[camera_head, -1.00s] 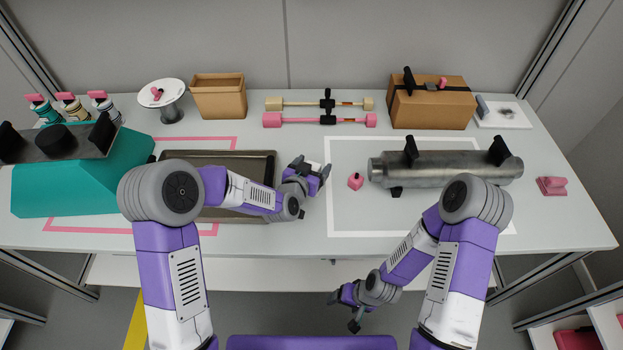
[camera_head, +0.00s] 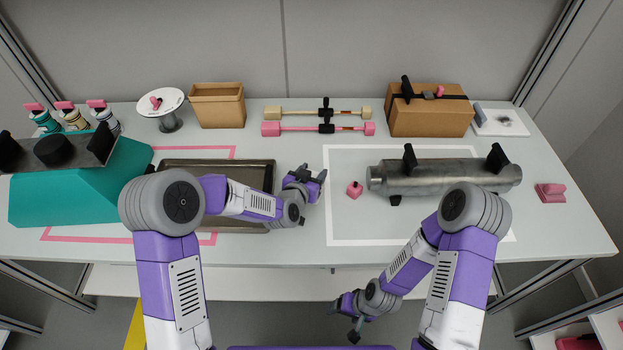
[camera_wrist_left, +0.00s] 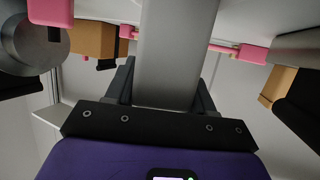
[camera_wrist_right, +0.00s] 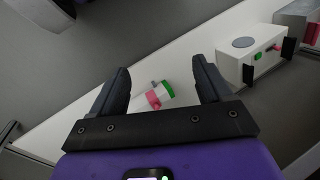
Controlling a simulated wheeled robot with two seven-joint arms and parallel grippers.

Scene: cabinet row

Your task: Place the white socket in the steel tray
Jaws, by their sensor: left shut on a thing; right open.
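The steel tray (camera_head: 228,167) lies on the left half of the table, dark and shallow, partly hidden by my left arm. My left gripper (camera_head: 314,178) is just right of the tray, above the table. In the left wrist view it is shut on a long pale grey-white piece (camera_wrist_left: 176,50), which looks like the white socket. In the head view the held piece is mostly hidden by the gripper. My right gripper (camera_head: 343,320) is open and empty, low in front of the table edge. Its spread fingers show in the right wrist view (camera_wrist_right: 165,85).
A teal block (camera_head: 70,195) stands left of the tray. A grey cylinder (camera_head: 445,176) and a small pink piece (camera_head: 354,190) are to the right. Dumbbell-like bars (camera_head: 290,129) and cardboard boxes (camera_head: 217,105) line the back.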

